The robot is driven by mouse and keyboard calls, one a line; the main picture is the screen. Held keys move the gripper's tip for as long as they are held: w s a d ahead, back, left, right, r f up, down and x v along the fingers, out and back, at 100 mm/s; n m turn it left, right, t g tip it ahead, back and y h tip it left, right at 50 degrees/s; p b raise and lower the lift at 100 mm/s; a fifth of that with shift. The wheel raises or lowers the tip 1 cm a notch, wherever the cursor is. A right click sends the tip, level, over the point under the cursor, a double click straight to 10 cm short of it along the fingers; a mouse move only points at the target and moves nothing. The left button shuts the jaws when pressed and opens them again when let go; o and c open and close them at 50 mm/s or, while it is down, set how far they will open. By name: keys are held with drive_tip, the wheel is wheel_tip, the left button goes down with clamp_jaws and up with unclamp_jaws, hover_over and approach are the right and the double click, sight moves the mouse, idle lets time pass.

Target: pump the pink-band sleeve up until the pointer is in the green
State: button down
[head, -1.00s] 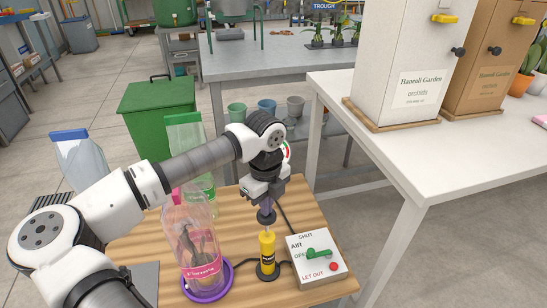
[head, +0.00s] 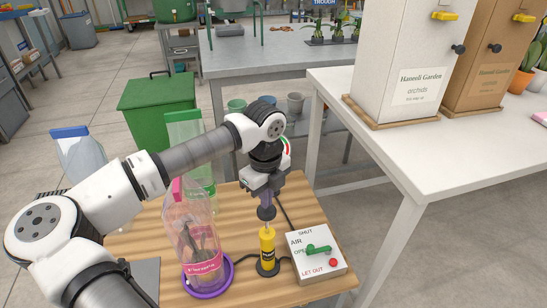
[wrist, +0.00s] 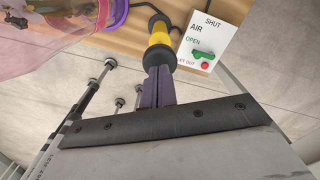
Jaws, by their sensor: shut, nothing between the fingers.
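The pink-band sleeve (head: 188,222) is a clear bag with a pink band, standing on a purple saucer (head: 217,289) with a dark plant inside. A yellow hand pump (head: 267,245) stands to its right on a dark foot. My gripper (head: 266,203) points down with its fingers shut and empty, over the pump's dark knob (head: 266,213). In the wrist view the purple fingers (wrist: 158,92) meet the knob (wrist: 157,57), seemingly touching it. A gauge (head: 287,147) with red and green arcs shows behind my arm; its pointer is hidden.
A white air box (head: 300,268) right of the pump has a green lever (head: 319,249) beside OPEN and a red LET OUT button (head: 333,262). A green-topped sleeve (head: 183,130) and a blue-topped one (head: 80,148) stand behind. A white table (head: 420,150) is at right.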

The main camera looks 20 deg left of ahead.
sight(267, 217)
drive_tip(key=shift+f+b, duration=3.25)
drive_tip(key=shift+f, duration=0.5)
drive_tip(key=shift+r+p, duration=1.95)
drive_tip(key=shift+r, duration=2)
drive_tip(key=shift+f, duration=0.15)
drive_tip(key=shift+f+b, duration=3.4)
drive_tip(key=shift+f, duration=0.3)
drive_tip(key=shift+r+p, duration=2.05)
drive_tip(key=shift+r, duration=1.8)
drive_tip(key=shift+f, duration=0.1)
